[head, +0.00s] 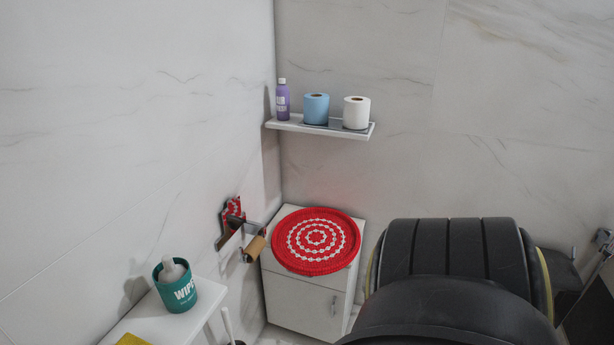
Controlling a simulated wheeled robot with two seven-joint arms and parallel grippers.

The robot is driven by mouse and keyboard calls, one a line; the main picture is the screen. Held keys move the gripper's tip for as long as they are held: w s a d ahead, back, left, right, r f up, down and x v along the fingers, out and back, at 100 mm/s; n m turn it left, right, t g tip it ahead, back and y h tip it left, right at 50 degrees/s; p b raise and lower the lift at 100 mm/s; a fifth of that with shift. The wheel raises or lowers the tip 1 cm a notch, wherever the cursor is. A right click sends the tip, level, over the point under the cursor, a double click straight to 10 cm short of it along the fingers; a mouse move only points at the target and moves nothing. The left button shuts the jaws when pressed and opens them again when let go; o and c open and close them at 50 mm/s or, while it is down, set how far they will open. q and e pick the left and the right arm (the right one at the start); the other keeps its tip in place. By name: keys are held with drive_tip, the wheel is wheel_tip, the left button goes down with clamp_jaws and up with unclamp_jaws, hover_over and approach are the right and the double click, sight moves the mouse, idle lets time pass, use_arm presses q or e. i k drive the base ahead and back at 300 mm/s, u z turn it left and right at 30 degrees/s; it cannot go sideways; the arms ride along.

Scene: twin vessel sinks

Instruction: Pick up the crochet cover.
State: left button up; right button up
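The crochet cover (316,240) is a round red piece with white concentric rings. It lies flat on top of a small white cabinet (304,303) in the corner and overhangs part of the cabinet's top edge. Nothing is seen touching it from above. A second, smaller red and white patterned piece (232,209) is on the left wall by the paper roll holder. Neither my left gripper nor my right gripper can be made out in the head view.
A wall shelf (368,132) above holds a purple bottle (282,100), a blue roll (316,108) and a white roll (356,113). A brown roll (256,246) juts out left of the cover. A teal wipes tub (177,290) stands on a white ledge (148,318). Large black shapes fill the lower right.

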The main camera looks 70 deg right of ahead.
sight(313, 240)
drive_tip(key=i, duration=0.25)
drive_tip(key=z, duration=2.35)
